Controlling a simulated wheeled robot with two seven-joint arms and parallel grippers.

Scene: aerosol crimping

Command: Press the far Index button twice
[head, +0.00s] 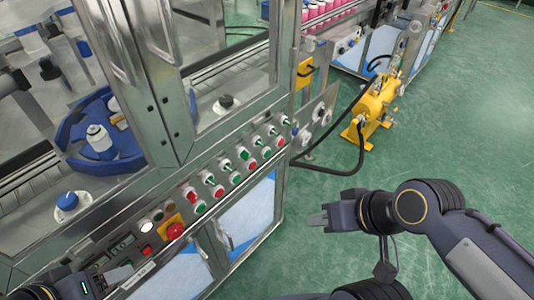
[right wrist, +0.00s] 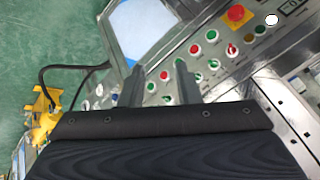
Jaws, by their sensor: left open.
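The labels are too small to read, so I cannot tell which one is the far Index button. My right gripper (head: 318,219) is out over the green floor, right of the panel and apart from it. In the right wrist view its two fingers (right wrist: 158,82) are spread and empty, with the panel behind them. My left gripper (head: 105,278) is open at the lower left, near the panel's near end.
A red emergency stop on a yellow plate (head: 174,231) sits on the nearer panel. Metal-framed machine doors (head: 165,80) rise behind the buttons. A yellow floor unit (head: 370,107) with a black hose stands beyond.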

